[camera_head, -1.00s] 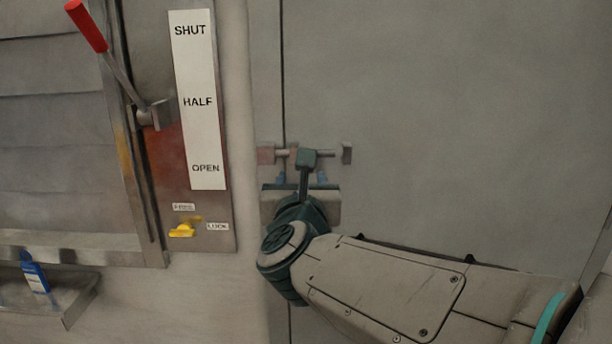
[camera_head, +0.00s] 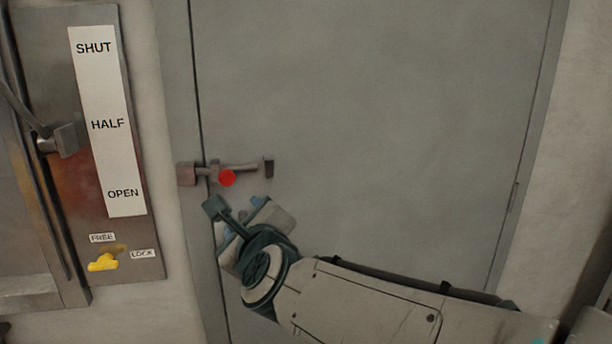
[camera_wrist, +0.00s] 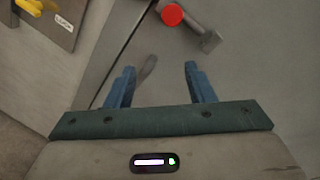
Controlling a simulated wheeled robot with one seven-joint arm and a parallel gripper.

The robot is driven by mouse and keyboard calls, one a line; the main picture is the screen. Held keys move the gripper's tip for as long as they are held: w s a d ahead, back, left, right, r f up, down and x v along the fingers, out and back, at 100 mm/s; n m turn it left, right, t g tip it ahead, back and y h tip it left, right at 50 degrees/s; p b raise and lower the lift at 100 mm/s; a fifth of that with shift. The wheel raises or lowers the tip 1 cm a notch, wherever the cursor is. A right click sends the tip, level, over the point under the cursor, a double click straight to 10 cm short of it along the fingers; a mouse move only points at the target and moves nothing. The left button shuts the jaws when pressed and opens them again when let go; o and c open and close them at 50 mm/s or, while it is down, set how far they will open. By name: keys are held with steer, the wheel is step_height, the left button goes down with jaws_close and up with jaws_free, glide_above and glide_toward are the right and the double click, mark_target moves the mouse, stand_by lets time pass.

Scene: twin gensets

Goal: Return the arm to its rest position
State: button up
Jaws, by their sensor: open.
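My gripper (camera_wrist: 158,84) is open and empty in the wrist view, its two blue fingers apart in front of the grey door. In the head view my gripper (camera_head: 256,203) is mostly hidden behind my wrist, just below the door bolt. The door bolt (camera_head: 240,167) lies across the door's left edge, with a red round knob (camera_head: 227,177). The knob also shows in the wrist view (camera_wrist: 172,14), beyond the fingertips and apart from them. My arm reaches in from the lower right.
A panel (camera_head: 133,232) with a SHUT, HALF, OPEN scale (camera_head: 107,120) and a lever stands at the left. A yellow catch (camera_head: 103,262) sits below, between FREE and LOCK labels. The grey door (camera_head: 380,110) fills the middle; its face is clear above the arm.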

steer(key=s+d+f+n+g+h+p, duration=0.1)
steer(key=s+d+f+n+g+h, duration=0.1)
steer(key=s+d+f+n+g, duration=0.2)
steer(key=s+d+f+n+g+h+p, duration=0.1)
steer(key=s+d+f+n+g, duration=0.3)
steer(key=d+n, duration=0.7)
steer(key=s+d+f+n+g+h+p, duration=0.1)
steer(key=s+d+f+n+g+h, duration=0.3)
steer(key=s+d+f+n, duration=0.3)
steer(key=d+f, duration=0.2)
steer(key=d, duration=0.3)
steer(key=shift+f+n+p, duration=0.25)
steer(key=shift+n+p, duration=0.05)
